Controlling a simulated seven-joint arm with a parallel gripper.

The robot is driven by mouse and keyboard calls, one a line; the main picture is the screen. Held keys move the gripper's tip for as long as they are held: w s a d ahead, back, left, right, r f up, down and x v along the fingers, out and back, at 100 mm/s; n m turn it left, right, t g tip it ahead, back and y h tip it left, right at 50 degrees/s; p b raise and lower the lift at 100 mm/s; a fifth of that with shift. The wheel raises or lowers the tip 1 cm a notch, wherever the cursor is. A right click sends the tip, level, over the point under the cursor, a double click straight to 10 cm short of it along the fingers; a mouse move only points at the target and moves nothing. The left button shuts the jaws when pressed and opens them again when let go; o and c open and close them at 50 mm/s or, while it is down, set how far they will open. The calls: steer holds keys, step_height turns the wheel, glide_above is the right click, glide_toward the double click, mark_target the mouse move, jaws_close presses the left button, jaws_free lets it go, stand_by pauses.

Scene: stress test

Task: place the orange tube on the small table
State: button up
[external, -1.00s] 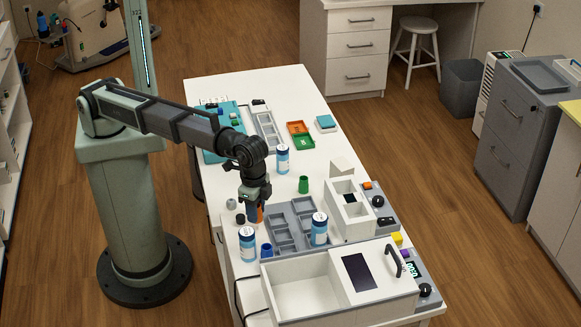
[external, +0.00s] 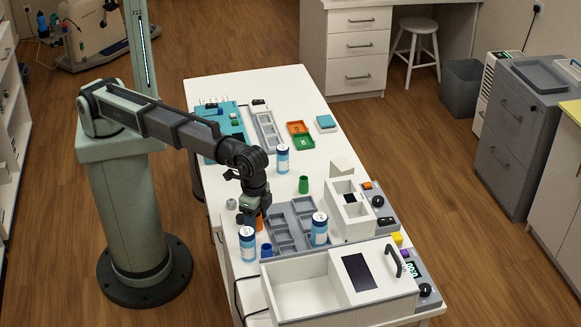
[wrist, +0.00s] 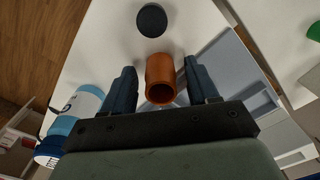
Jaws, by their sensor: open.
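The orange tube (external: 259,224) stands upright on the white table (external: 215,185), at its left edge beside the grey compartment tray. In the wrist view the tube (wrist: 160,68) shows its open end and lies between my two dark fingers. My gripper (wrist: 161,75) is open, with a gap visible on each side of the tube. In the external view my gripper (external: 252,216) points down and hides part of the tube. The table carries several other objects. I cannot tell which surface the task calls the small table.
A grey compartment tray (external: 283,246) is just right of the tube. A blue-white bottle (external: 247,245) and a blue cup (external: 267,251) are in front. A black round piece (wrist: 151,20) lies close by. A green tube (external: 303,185) stands behind, with bare tabletop around it.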

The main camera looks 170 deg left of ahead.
step_height(320, 180, up, 12)
stand_by(0.7)
